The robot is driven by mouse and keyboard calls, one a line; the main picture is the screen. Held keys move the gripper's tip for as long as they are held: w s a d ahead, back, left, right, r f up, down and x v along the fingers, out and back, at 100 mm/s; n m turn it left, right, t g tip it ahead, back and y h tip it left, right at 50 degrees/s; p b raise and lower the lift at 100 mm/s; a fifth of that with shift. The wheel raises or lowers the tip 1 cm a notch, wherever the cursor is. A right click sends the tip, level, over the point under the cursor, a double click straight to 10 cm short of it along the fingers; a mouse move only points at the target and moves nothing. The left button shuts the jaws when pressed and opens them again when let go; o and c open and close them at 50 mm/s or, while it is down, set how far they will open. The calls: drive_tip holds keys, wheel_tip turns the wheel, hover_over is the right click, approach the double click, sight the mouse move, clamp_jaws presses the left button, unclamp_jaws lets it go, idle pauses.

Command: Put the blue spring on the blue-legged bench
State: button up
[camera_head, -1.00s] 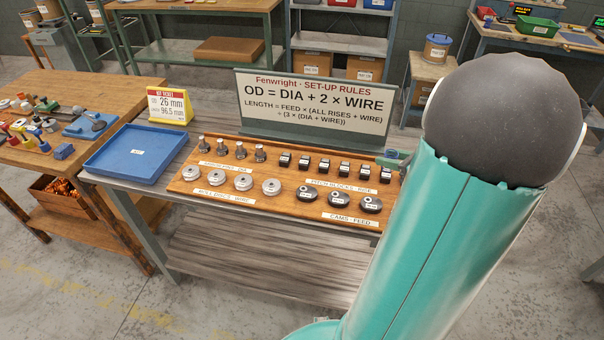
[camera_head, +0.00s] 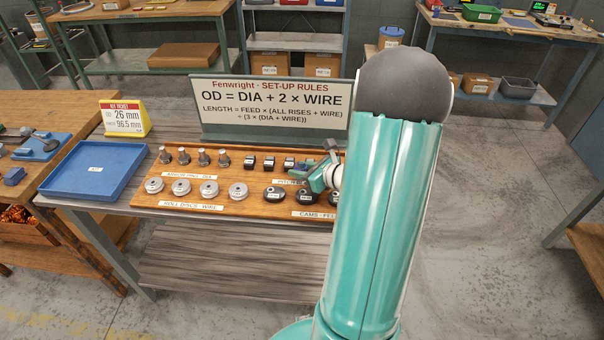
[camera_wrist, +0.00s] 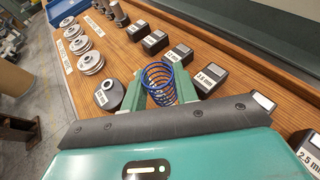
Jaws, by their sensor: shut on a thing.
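The blue spring (camera_wrist: 159,76) is a wire coil held between the two green fingers of my gripper (camera_wrist: 161,84) in the wrist view. My gripper is shut on it, above the wooden part board. In the head view my gripper (camera_head: 322,172) is over the board's right part, partly hidden by my teal arm; the spring is hard to make out there. A bench (camera_head: 427,50) with blue-grey legs stands at the back right, and part of another (camera_head: 567,222) shows at the right edge. I cannot tell which is the blue-legged bench.
The part board (camera_head: 230,212) holds several rollers, blocks and cams on the grey bench. A blue tray (camera_head: 70,192), a ticket stand (camera_head: 126,120) and a rules sign (camera_head: 275,106) stand around it. Bare floor (camera_head: 490,200) lies to the right.

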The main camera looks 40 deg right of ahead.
drive_tip(key=shift+s+d+f, duration=0.1)
drive_tip(key=shift+f, duration=0.7)
drive_tip(key=shift+f, duration=0.15)
drive_tip(key=o, duration=0.7)
drive_tip(key=shift+c, duration=0.2)
drive_tip(key=shift+s+r, duration=0.35)
drive_tip(key=v, duration=1.1)
drive_tip(key=shift+s, duration=0.15)
